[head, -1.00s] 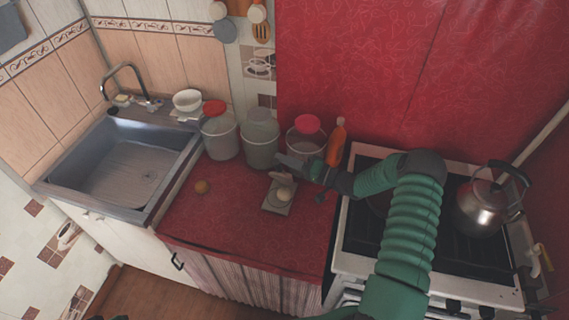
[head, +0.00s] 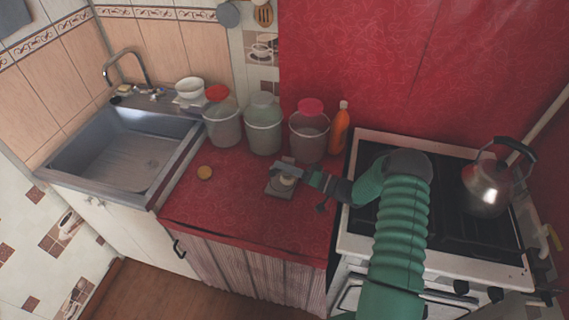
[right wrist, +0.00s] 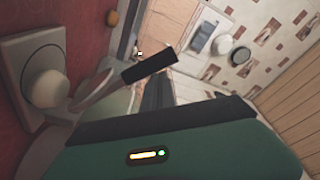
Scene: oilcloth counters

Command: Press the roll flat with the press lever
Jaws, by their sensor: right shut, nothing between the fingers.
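The press (head: 277,192) stands on the red counter, a small grey plate with the pale rounded roll (head: 288,180) on it. In the right wrist view the roll (right wrist: 45,82) sits at the left on the press's light base (right wrist: 22,50). The press lever (right wrist: 150,66) runs from beside the base to a black grip, in front of my fingers. In the head view a dark grip (head: 321,208) shows to the right of the plate. My right gripper (head: 280,165) is shut and empty, above the plate, partly covering the roll. My left gripper is out of view.
A round tan piece (head: 205,173) lies on the counter left of the press. Several lidded jars, including one (head: 263,130), and an orange bottle (head: 340,128) stand behind. The sink (head: 125,150) is left; the stove with a kettle (head: 486,190) is right.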

